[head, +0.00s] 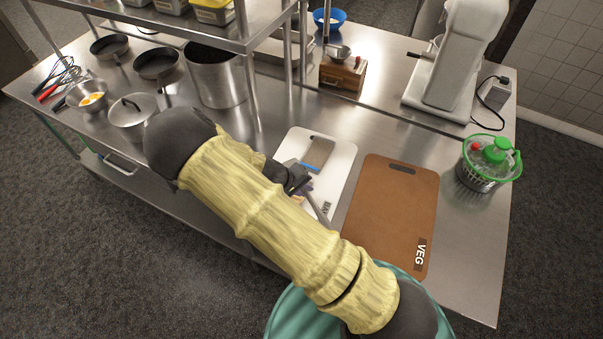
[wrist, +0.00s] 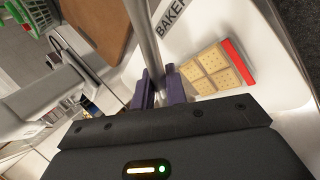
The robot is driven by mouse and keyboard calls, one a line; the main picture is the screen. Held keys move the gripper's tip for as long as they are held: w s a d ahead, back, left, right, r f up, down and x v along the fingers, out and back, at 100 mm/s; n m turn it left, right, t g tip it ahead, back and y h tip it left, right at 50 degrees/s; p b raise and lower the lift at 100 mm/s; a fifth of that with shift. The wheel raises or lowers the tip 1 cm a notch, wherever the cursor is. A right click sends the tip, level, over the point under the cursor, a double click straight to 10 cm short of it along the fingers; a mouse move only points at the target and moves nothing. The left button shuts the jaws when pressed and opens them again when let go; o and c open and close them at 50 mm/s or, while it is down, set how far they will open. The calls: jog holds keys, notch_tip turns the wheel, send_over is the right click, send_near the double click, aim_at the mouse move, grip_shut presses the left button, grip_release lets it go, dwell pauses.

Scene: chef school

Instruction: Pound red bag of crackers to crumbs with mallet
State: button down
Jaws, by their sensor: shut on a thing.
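The bag of crackers (wrist: 213,68) lies flat on the white board (wrist: 272,38) in the wrist view, with tan square crackers and a red strip along one edge. My gripper (wrist: 164,88) is shut on a metal rod-like handle (wrist: 144,38), apparently the mallet's; no mallet head can be made out. The bag is beside the handle. In the head view my gripper (head: 299,184) is over the white board (head: 340,158), and the handle (head: 318,212) slants down to the right. My arm mostly hides the bag there.
To the right are a brown VEG board (head: 388,215) and a salad spinner (head: 487,165). A white mixer (head: 450,65) stands behind. Pots (head: 214,80) and shelf posts are at left.

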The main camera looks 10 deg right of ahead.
jog(key=shift+w, duration=0.15)
jog(key=shift+r, duration=0.1)
jog(key=shift+s, duration=0.2)
jog(key=shift+f+b, duration=0.85)
jog(key=shift+f, duration=0.4)
notch_tip(320, 180, down, 4)
jog(key=b, duration=0.3)
jog(key=shift+r, duration=0.15)
notch_tip(320, 180, up, 7)
jog(key=p, duration=0.4)
jog(key=shift+f, duration=0.2)
